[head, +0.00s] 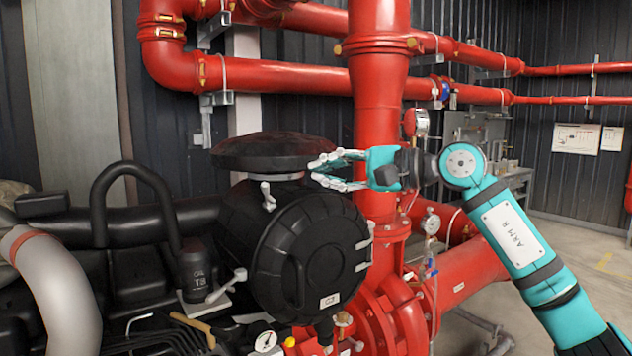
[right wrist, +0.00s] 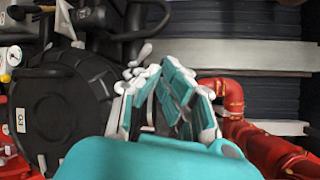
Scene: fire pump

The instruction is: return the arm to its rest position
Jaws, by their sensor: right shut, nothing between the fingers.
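My right arm (head: 522,245), teal with an "ARM R" label, comes in from the lower right of the head view. Its gripper (head: 326,172) points left, in front of the red vertical pipe and beside the top of a round black housing (head: 315,250). The gripper is shut and empty. In the right wrist view the fingers (right wrist: 165,88) show in the middle, with the black housing (right wrist: 62,110) to their left. I cannot tell whether the fingertips touch the housing. My left gripper is not in view.
Red pipes (head: 378,90) rise behind the gripper and run along the wall. Tools (head: 190,330) lie at the lower left. Open floor (head: 580,250) shows at the right.

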